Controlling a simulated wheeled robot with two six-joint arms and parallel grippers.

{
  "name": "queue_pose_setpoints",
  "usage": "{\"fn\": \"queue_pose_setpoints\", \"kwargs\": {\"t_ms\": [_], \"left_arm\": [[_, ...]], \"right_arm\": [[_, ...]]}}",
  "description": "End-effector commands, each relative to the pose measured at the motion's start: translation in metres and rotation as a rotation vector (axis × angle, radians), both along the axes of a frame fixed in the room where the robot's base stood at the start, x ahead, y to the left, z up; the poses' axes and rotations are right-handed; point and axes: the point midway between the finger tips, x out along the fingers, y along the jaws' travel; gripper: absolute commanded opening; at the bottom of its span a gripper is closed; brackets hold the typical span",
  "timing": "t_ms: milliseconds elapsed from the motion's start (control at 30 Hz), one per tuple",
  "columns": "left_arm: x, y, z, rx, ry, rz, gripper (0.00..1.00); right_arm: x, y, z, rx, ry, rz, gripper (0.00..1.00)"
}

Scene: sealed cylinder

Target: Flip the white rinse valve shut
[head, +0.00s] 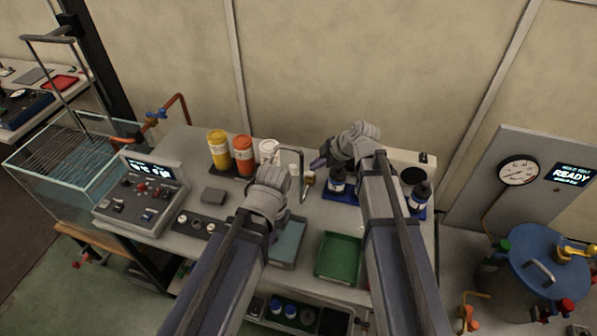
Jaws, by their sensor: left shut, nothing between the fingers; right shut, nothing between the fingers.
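A thin grey gooseneck tap (301,160) stands on the bench between my two grippers. A small whitish part (294,170) shows at the tap, just right of my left gripper; it may be the white rinse valve, but its handle position is too small to tell. My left gripper (276,174) is shut and empty, just left of the tap, its fingertips partly hidden by its own wrist. My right gripper (319,162) is shut and empty, pointing left, a little right of the tap. I cannot tell whether either touches it.
Yellow (219,149), orange (243,155) and white (268,151) containers stand behind my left gripper. A green tray (339,257) lies between the arms. A blue-lidded tank (548,262) stands at right.

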Motion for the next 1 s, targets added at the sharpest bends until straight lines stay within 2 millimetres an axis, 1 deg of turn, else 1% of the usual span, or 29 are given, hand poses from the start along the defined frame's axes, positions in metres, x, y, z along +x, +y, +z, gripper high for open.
{"fn": "queue_pose_setpoints", "kwargs": {"t_ms": [33,100,233,467,667,1000], "left_arm": [[0.000,0.000,0.000,0.000,0.000,0.000,0.00],[0.000,0.000,0.000,0.000,0.000,0.000,0.00],[0.000,0.000,0.000,0.000,0.000,0.000,0.00],[0.000,0.000,-0.007,0.000,0.000,0.000,0.00],[0.000,0.000,-0.025,0.000,0.000,0.001,0.00],[0.000,0.000,-0.069,0.000,0.000,0.001,0.00]], "right_arm": [[0.004,0.001,0.001,-0.003,-0.022,0.026,0.00],[0.007,0.003,0.003,-0.005,-0.043,0.051,0.00],[0.008,0.004,0.004,-0.007,-0.055,0.065,0.00],[0.010,0.006,-0.003,-0.008,-0.054,0.064,0.00],[0.017,0.016,-0.022,-0.008,-0.053,0.065,0.00],[0.037,0.041,-0.066,-0.008,-0.053,0.065,0.00]]}}
